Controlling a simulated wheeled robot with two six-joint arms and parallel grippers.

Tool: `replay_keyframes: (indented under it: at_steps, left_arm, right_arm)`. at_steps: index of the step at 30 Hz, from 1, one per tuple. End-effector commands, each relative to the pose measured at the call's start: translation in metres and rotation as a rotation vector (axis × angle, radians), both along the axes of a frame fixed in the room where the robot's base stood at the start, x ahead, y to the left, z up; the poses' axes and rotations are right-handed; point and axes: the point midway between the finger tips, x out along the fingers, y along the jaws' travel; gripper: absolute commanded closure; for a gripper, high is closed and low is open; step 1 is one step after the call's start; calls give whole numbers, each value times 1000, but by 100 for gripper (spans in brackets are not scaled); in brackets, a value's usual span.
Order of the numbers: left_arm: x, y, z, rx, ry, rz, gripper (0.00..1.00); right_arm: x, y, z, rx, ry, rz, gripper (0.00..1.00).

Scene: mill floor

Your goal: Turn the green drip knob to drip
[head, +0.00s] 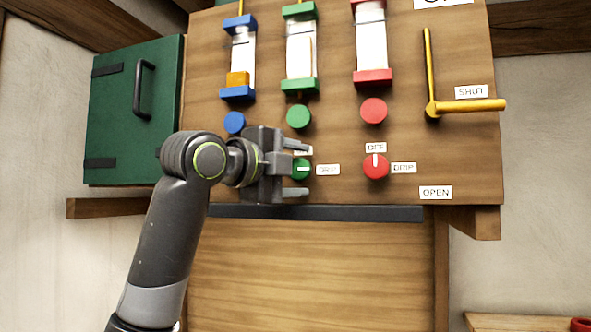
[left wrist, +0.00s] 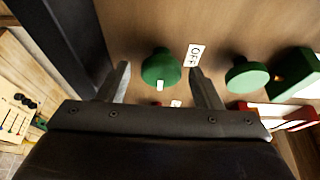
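The green drip knob (head: 301,169) is on the wooden panel. Its white mark lies level, toward the DRIP label (head: 328,169) on its right. Its OFF label is mostly hidden by my gripper in the head view but shows in the left wrist view (left wrist: 194,55). My left gripper (head: 295,169) is open, with one finger above and one below the knob in the head view. In the left wrist view the knob (left wrist: 160,66) shows beyond the fingertips, with visible gaps on both sides. My right gripper is not in view.
A red knob (head: 376,167) to the right has its mark upright, toward OFF. Blue, green and red round buttons (head: 299,116) sit above, under sight tubes. A yellow lever (head: 465,106) points right near SHUT. A dark ledge (head: 330,213) runs below the panel; a green door (head: 130,110) is left.

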Motion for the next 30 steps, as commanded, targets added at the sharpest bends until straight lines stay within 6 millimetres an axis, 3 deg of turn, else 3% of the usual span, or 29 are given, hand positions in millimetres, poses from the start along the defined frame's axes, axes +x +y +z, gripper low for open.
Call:
replay_keyframes:
  at_steps: [11,24,30]
  left_arm:
    - [-14,13,-3,-1,-4,2,41]
    - [-89,78,-4,-2,-7,5,41]
    - [-118,101,-2,0,-4,3,41]
  right_arm:
    - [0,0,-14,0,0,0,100]
    - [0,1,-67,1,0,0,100]
    - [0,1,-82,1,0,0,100]
